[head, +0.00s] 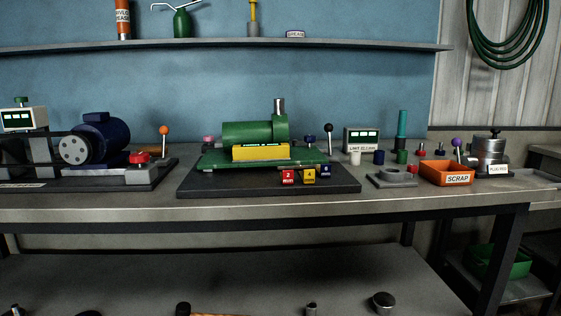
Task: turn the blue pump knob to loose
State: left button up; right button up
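The blue pump (105,141) stands on a dark base at the left of the workbench, with a pale round plate with holes on its front end. A lever with an orange ball (164,131) stands upright behind the red knob. A small display box (20,119) with a green knob on top (21,100) is at the far left. Which knob the task means, and how it is set, I cannot tell. Neither of my grippers is in view.
A green machine (248,133) on a dark base fills the middle of the bench (250,207). To its right stand a display box (361,140), small cylinders, an orange scrap bin (446,173) and a metal pot (488,151). A strip along the front edge is clear.

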aim_at(309, 138)
jog(key=i+l+z, duration=0.1)
jog(key=i+l, duration=0.15)
jog(key=i, duration=0.25)
jog(key=i+l+z, duration=0.1)
jog(key=i, duration=0.35)
jog(key=l, duration=0.15)
